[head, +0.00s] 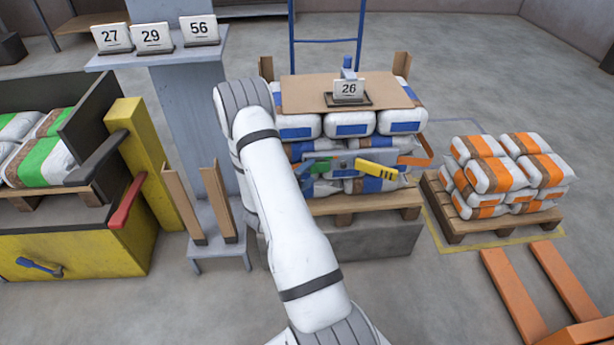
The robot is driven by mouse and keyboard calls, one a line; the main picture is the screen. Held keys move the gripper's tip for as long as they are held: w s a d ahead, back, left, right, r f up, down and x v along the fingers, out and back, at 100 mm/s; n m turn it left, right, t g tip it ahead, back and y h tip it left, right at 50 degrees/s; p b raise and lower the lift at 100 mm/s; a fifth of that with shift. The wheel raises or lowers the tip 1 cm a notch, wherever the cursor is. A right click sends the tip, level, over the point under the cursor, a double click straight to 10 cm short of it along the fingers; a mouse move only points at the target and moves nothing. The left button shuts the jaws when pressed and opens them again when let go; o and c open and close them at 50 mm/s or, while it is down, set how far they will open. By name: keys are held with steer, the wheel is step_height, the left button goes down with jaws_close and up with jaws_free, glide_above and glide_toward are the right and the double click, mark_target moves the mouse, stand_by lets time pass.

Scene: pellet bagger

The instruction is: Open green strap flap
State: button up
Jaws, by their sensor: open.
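A green strap flap (338,164) shows on the front of the blue-and-white bag stack on the middle pallet, just right of my arm. It looks closed against the strap band, but it is too small to be sure. A yellow flap (376,170) with dark marks sits to its right, and an orange flap (416,160) is at the stack's right corner. A blue piece touches the green flap's left end. My white arm rises from the bottom centre to a grey joint left of the stack. My gripper cannot be made out; it is hidden or out of frame.
A cardboard sheet (300,94) with the 26 sign (348,91) tops the stack. Orange-and-white bags (500,175) lie on a right pallet (470,224). A grey column (190,110) and yellow post (140,160) stand left. Orange forks (512,292) lie at lower right.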

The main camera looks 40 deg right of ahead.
steer(key=shift+d, duration=0.25)
steer(key=shift+c, duration=0.2)
